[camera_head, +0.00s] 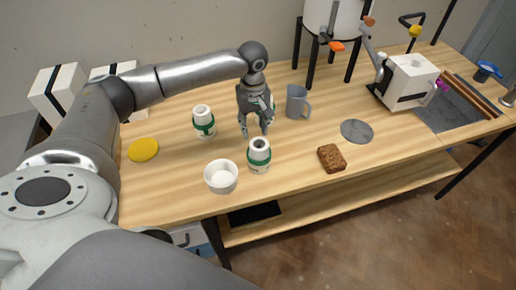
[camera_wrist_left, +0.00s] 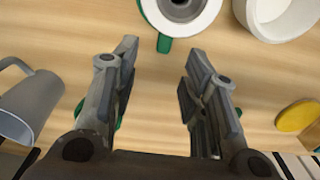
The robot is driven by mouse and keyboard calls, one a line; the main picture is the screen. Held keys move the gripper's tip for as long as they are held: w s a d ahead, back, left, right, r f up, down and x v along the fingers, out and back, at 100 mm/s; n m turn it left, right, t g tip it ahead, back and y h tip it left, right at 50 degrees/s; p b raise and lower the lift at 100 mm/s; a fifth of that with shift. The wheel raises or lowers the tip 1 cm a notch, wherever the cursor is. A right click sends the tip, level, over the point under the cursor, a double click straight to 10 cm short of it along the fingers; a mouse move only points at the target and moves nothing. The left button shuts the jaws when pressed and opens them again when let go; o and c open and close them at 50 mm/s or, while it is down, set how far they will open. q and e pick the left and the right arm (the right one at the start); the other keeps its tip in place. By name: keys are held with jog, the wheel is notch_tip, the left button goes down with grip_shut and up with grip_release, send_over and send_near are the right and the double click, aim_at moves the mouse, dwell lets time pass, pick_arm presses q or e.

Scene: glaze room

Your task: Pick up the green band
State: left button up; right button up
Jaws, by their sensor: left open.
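My left gripper (camera_head: 254,131) is open and points down above the table, behind a white jar (camera_head: 259,146) with a green band (camera_head: 259,157) around its body. In the left wrist view, the open fingers (camera_wrist_left: 161,57) have bare wood between them, and that jar's green band (camera_wrist_left: 164,43) shows ahead of them. A second white jar (camera_head: 203,111) with a green band (camera_head: 204,127) stands left of the gripper. Small green patches show beside the fingers in the wrist view; I cannot tell what they belong to. My right gripper is not in view.
A white bowl (camera_head: 220,177) stands by the front jar. A grey mug (camera_head: 297,103) is right of the gripper. A yellow disc (camera_head: 143,150), a grey disc (camera_head: 357,131) and a brown block (camera_head: 332,158) lie on the table (camera_head: 300,150). A white machine (camera_head: 408,83) stands farther right.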

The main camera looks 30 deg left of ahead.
pick_arm(q)
jog(key=f, duration=0.3)
jog(key=shift+s+d+f, duration=0.15)
jog(key=shift+s+f, duration=0.1)
jog(key=shift+f, duration=0.15)
jog(key=c, duration=0.4)
jog(key=shift+c, duration=1.3)
grip_shut()
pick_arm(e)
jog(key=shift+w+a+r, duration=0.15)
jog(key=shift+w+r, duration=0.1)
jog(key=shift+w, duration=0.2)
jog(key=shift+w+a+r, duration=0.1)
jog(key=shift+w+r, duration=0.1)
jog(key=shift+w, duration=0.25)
